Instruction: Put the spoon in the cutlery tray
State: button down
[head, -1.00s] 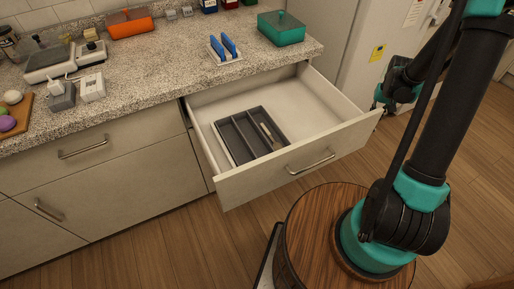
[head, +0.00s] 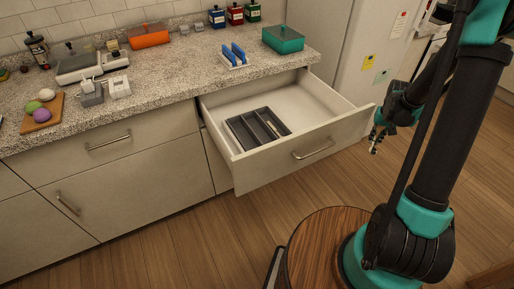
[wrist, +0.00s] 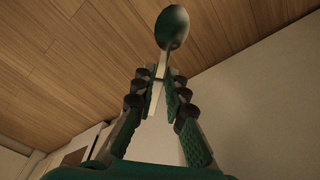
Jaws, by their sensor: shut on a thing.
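The spoon (wrist: 172,28) shows in the wrist view with its dark bowl pointing away from the fingers. My gripper (wrist: 164,82) is shut on its pale handle. In the head view my gripper (head: 375,141) hangs beside the drawer's right front corner, outside the drawer; the spoon is too small to make out there. The dark grey cutlery tray (head: 240,133) lies inside the open drawer (head: 285,163), left of my gripper. It has long compartments, and a pale slim item lies at its right side.
The drawer floor right of the tray is bare. Above it, the counter holds a blue-and-white rack (head: 234,58), a teal box (head: 283,40) and an orange box (head: 149,36). A pale tall cabinet or fridge (head: 345,45) stands behind my arm.

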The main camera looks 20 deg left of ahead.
aim_at(262, 139)
jog(key=k+j+u, duration=0.1)
jog(key=k+u, duration=0.4)
jog(key=k, duration=0.55)
